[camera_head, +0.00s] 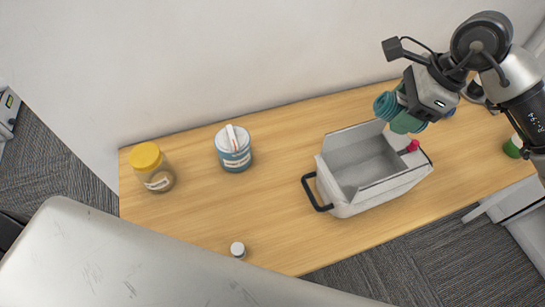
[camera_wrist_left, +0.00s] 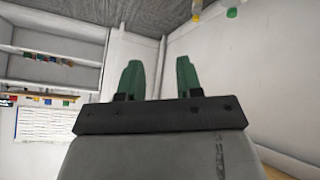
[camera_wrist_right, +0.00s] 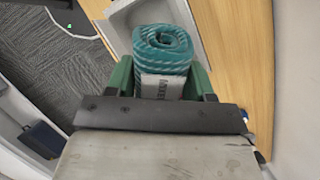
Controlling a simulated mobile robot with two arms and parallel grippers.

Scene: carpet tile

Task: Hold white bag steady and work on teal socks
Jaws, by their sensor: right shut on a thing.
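The white bag (camera_head: 385,192) stands open on the wooden table, with a black handle at its left end. Its inside looks mostly empty. The teal socks (camera_head: 385,106) are a rolled, striped bundle with a pale label, seen closely in the right wrist view (camera_wrist_right: 162,42). My right gripper (camera_head: 405,112) is shut on the socks and holds them near the bag's far right edge, apparently above the table. My left gripper (camera_wrist_left: 158,78) shows only in its wrist view, with its green fingers apart and nothing between them.
A small white-capped bottle (camera_head: 238,250) is near the front edge. The table between tin and bag is clear.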

